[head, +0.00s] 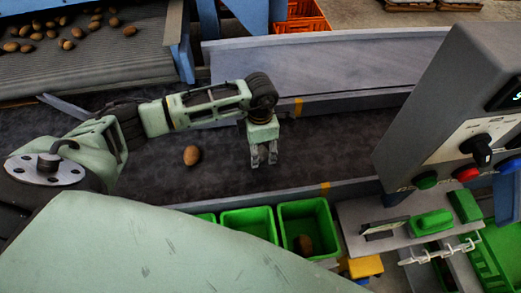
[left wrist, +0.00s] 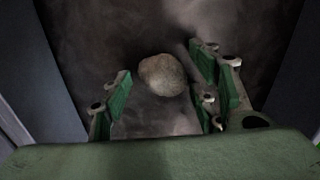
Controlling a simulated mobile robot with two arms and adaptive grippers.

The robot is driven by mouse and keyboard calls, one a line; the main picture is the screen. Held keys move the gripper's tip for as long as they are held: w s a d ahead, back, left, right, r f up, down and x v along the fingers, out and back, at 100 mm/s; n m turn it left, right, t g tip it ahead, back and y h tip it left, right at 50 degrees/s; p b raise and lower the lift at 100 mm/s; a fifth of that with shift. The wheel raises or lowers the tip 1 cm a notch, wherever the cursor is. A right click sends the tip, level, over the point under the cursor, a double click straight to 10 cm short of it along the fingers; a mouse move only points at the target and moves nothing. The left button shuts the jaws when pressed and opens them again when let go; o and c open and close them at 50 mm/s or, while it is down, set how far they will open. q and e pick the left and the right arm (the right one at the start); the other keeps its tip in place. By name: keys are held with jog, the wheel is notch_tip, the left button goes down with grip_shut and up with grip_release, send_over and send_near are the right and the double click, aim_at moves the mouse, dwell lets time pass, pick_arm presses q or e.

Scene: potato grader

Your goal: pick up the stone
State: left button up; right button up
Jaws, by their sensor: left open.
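The stone (left wrist: 162,75) is a pale, rounded lump on the dark belt. In the left wrist view it lies ahead of and between the fingers of my left gripper (left wrist: 160,105), apart from them as far as I can tell. In the head view my left gripper (head: 264,157) is open and points down over the belt (head: 330,140); the stone is hidden there behind the gripper. A brown potato (head: 192,155) lies on the belt to the left of the gripper. My right gripper is not in view.
Green bins (head: 281,207) stand along the belt's near edge, one holding a brown lump (head: 303,244). A control box (head: 455,110) with knobs stands at the right. A low grey wall (head: 330,65) runs behind the belt. Several potatoes (head: 68,44) lie on the conveyor at upper left.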

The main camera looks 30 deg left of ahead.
pick_arm(q)
jog(key=shift+c, duration=0.6)
jog(key=c, duration=1.1)
jog(key=shift+c, duration=0.3)
jog(key=shift+r, duration=0.1)
